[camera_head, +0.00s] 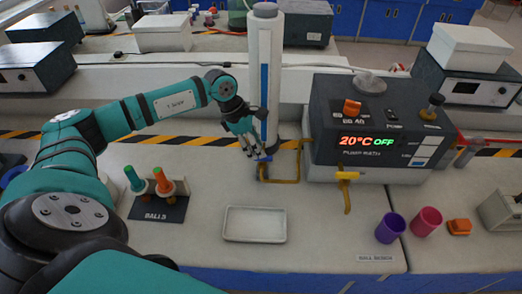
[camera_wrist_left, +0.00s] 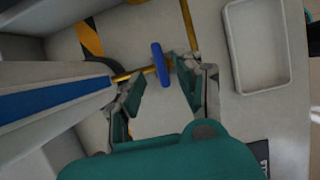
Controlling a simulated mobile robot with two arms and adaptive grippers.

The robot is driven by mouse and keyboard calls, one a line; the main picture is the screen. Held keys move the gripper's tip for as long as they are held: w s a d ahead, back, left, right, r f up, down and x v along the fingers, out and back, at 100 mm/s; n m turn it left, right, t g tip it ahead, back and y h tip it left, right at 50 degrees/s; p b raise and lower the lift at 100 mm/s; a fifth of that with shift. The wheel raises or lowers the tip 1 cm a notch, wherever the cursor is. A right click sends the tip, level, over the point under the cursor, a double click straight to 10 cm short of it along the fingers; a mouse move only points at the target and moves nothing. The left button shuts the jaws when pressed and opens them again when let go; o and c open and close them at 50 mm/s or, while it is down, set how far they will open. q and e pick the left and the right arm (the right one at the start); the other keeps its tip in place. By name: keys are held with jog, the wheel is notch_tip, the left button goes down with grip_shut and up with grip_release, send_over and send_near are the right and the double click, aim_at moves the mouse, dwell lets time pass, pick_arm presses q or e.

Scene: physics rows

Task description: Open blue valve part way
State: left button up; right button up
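The blue valve (camera_head: 264,159) is a small blue handle on a brass pipe at the foot of the white column with a blue stripe (camera_head: 264,75). In the left wrist view the blue handle (camera_wrist_left: 160,64) shows as a narrow bar across the brass pipe (camera_wrist_left: 130,74). My left gripper (camera_head: 253,150) is at the valve, with its fingers apart. In the wrist view its fingertips (camera_wrist_left: 158,72) lie on either side of the handle, with gaps visible; contact cannot be told. My right gripper is not in view.
A water bath unit (camera_head: 375,125) reading "20°C OFF" stands right of the column, with a yellow tap (camera_head: 347,178) in front. A white tray (camera_head: 254,238) lies nearer me. Purple (camera_head: 390,228) and pink (camera_head: 426,221) cups stand right. A rack with green and orange items (camera_head: 160,212) stands left.

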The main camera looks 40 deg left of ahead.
aim_at(262, 159)
pick_arm(q)
jog(key=shift+x, duration=1.25)
jog(key=shift+w+d+f, duration=0.1)
jog(key=shift+d+f, duration=0.1)
jog(key=shift+f, duration=0.3)
grip_shut()
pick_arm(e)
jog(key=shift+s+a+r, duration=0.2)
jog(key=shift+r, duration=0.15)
